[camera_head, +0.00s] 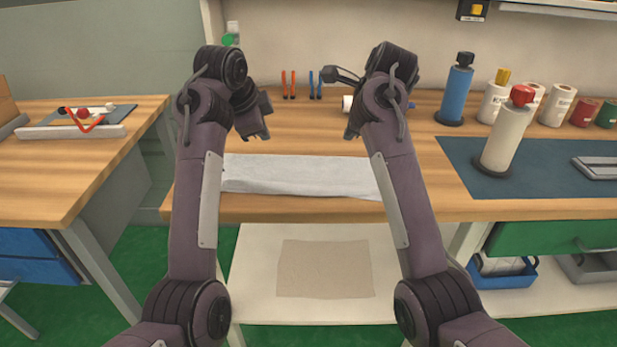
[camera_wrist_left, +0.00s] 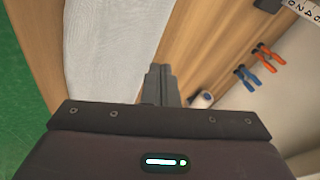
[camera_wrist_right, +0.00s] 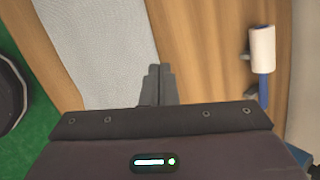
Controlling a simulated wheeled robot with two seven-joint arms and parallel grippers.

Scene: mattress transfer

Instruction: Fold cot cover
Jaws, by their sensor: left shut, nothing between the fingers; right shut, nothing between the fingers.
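A pale grey-white cloth (camera_head: 300,177), which looks like the cot cover, lies as a flat strip along the front of the wooden workbench (camera_head: 400,208). Its ends are partly hidden behind my arms. It also shows left of the fingers in the left wrist view (camera_wrist_left: 105,45) and in the right wrist view (camera_wrist_right: 100,45). My left gripper (camera_head: 262,133) is over the bench just behind the cloth's left part, shut and empty. My right gripper (camera_head: 351,130) is behind its right part, also shut and empty. In both wrist views the closed fingers are beside the cloth's edge, over bare wood.
A lint roller (camera_wrist_right: 262,50) with a blue handle lies behind my right gripper. Orange pliers (camera_head: 289,85) and blue pliers (camera_head: 315,85) are at the back. A blue bottle (camera_head: 456,92) and a white bottle (camera_head: 506,135) stand right. A beige sheet (camera_head: 325,268) lies on the lower shelf.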

